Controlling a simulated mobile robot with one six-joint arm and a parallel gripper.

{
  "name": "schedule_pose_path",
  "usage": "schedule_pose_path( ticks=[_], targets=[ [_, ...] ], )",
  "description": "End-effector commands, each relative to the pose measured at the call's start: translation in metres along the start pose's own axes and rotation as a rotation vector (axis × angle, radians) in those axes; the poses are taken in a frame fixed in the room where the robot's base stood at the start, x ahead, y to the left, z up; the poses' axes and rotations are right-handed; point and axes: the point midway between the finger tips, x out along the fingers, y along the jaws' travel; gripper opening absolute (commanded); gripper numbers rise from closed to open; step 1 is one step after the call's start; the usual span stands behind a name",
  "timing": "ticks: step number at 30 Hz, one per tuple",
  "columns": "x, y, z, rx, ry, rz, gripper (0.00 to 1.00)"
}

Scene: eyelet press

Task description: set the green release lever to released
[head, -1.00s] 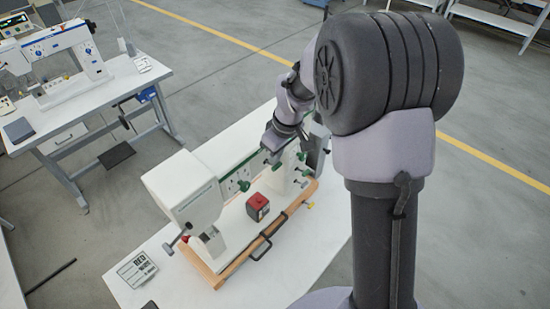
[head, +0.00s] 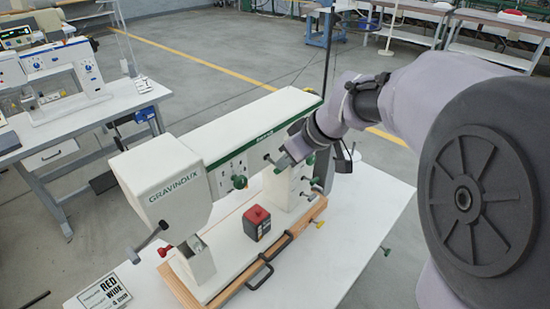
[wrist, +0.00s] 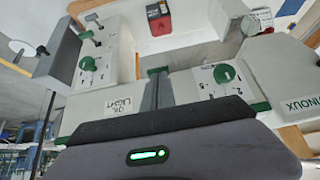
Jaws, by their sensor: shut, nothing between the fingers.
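A white press with a green stripe, marked GRAVINOUX (head: 172,188), stands on a wood-edged base. Several green parts show on it: a knob on its front (head: 239,181), a knob near my gripper (head: 310,159), and two round green dials, left (wrist: 88,64) and right (wrist: 224,73) in the wrist view. I cannot tell for sure which is the release lever, or its setting. My gripper (head: 284,162) is shut and empty at the right part of the press. In the wrist view its fingers (wrist: 158,92) point at a small green part (wrist: 157,71); contact is unclear.
A red-topped black box (head: 257,222) sits on the base beside a black handle (head: 267,265).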

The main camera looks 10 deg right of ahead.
Motion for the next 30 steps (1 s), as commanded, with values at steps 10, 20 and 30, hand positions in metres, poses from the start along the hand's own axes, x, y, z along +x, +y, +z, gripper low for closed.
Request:
schedule_pose_path(
  ticks=[10, 20, 30],
  targets=[
    [-0.004, 0.0, -0.003, 0.001, -0.001, 0.0, 0.0],
    [-0.015, 0.0, -0.011, 0.001, -0.002, 0.0, 0.0],
    [-0.022, -0.001, -0.02, -0.001, -0.001, 0.0, 0.0]
  ],
)
